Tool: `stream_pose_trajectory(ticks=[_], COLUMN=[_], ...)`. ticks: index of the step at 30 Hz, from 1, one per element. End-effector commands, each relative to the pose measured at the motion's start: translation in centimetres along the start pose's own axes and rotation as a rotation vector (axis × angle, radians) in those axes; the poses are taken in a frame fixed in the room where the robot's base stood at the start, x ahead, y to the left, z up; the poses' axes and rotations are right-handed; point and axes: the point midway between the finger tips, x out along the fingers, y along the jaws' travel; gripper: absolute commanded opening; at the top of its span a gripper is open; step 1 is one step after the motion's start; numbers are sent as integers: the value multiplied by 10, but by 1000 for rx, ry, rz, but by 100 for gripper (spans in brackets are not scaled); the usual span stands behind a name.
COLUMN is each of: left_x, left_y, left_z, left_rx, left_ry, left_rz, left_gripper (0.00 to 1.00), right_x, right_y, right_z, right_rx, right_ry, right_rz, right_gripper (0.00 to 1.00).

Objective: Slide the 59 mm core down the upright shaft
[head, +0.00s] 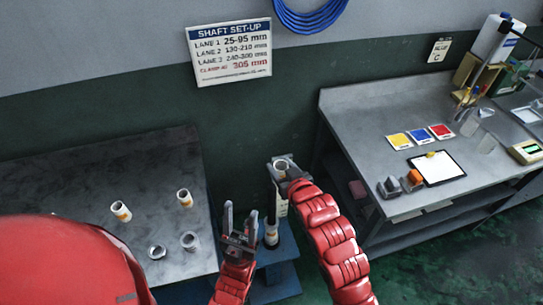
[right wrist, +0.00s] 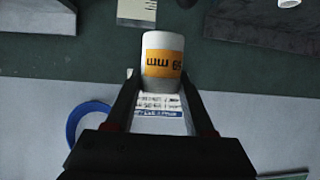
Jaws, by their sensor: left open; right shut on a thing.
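My right gripper (head: 285,176) is shut on a white core (head: 282,163) with an orange label. In the right wrist view the core (right wrist: 162,60) sits between the fingertips, its label upside down and seeming to read 59 mm. In the head view the core is above or close to the top of the dark upright shaft (head: 271,199); whether it is around the shaft is unclear. Another orange-banded white piece (head: 271,234) is low on the shaft. My left gripper (head: 241,221) is open and empty, left of the shaft, fingers pointing up.
The shaft stands on a blue stand (head: 283,278) between two benches. Several white cores, including one banded orange (head: 121,211), stand on the left bench (head: 70,180). The right bench (head: 365,125) bears coloured cards, a clipboard (head: 437,168) and small blocks. A sign (head: 229,50) hangs behind.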

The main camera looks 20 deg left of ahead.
Motion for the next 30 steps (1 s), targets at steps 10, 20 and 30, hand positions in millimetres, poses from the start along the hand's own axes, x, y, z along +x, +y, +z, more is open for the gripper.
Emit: stream_pose_trajectory(ticks=[10,20,30], left_x=[4,2,-4], left_y=[0,0,0], left_z=[-1,0,1], left_rx=[0,0,0], left_ry=[0,0,0], left_rz=[0,0,0], left_gripper=[50,50,50], right_x=[7,14,25], right_y=[-26,-26,-25], right_z=[-13,4,31], right_rx=[-21,-22,-20], right_ry=[-1,2,1], right_rz=[-53,-52,-52], right_gripper=[0,0,0])
